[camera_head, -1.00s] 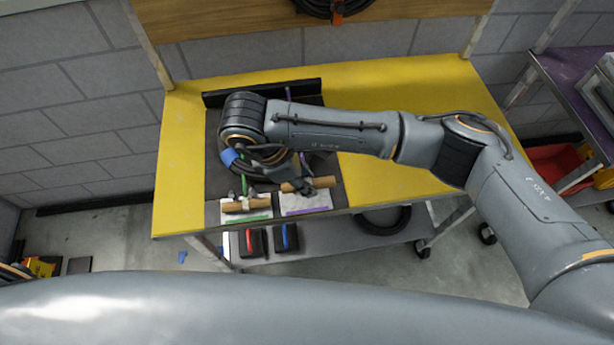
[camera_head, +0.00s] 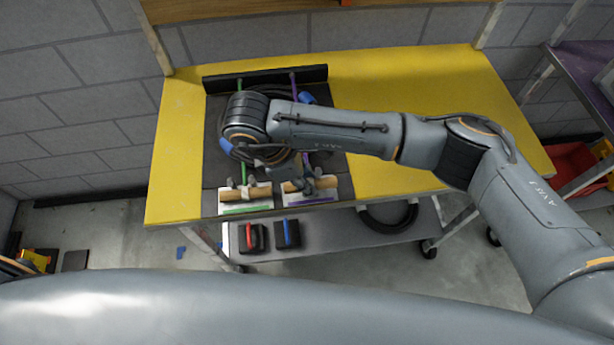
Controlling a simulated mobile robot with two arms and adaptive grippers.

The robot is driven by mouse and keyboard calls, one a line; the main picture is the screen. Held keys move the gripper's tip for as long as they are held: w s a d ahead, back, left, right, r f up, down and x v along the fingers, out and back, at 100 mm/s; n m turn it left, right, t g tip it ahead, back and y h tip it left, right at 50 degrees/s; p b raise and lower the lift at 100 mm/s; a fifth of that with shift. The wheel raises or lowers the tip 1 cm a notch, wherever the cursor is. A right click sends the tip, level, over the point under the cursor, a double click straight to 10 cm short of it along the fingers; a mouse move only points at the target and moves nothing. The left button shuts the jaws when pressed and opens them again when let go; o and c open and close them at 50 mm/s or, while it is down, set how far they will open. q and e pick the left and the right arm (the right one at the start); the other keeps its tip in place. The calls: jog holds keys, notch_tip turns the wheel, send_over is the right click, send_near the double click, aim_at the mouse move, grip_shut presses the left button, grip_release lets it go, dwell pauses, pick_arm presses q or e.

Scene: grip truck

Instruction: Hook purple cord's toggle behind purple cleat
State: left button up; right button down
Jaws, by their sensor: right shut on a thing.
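The purple cord (camera_head: 308,164) runs from the black bar at the back of the board toward the front, partly hidden by my right arm. Its wooden toggle (camera_head: 295,187) lies crosswise at the front, above the white plate with the purple stripe (camera_head: 318,200). My right gripper (camera_head: 311,184) is shut on this toggle from above. The purple cleat is not clearly visible; gripper and toggle cover that spot, so I cannot tell whether the toggle is behind it. My left gripper is not in view.
Left of it, a green cord (camera_head: 243,172) leads to another wooden toggle (camera_head: 232,194) over a green-striped plate (camera_head: 246,208). A black bar (camera_head: 222,81) edges the board's back. The yellow tabletop (camera_head: 440,90) is clear at the right. Red and blue-marked blocks (camera_head: 287,234) sit on the lower shelf.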

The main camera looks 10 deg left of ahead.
jog(key=shift+w+f, duration=0.1)
jog(key=shift+f, duration=0.45)
jog(key=c, duration=1)
grip_release()
jog(key=shift+d+r, duration=0.1)
jog(key=shift+r, duration=0.2)
jog(key=v, duration=1.1)
jog(key=shift+r, duration=0.25)
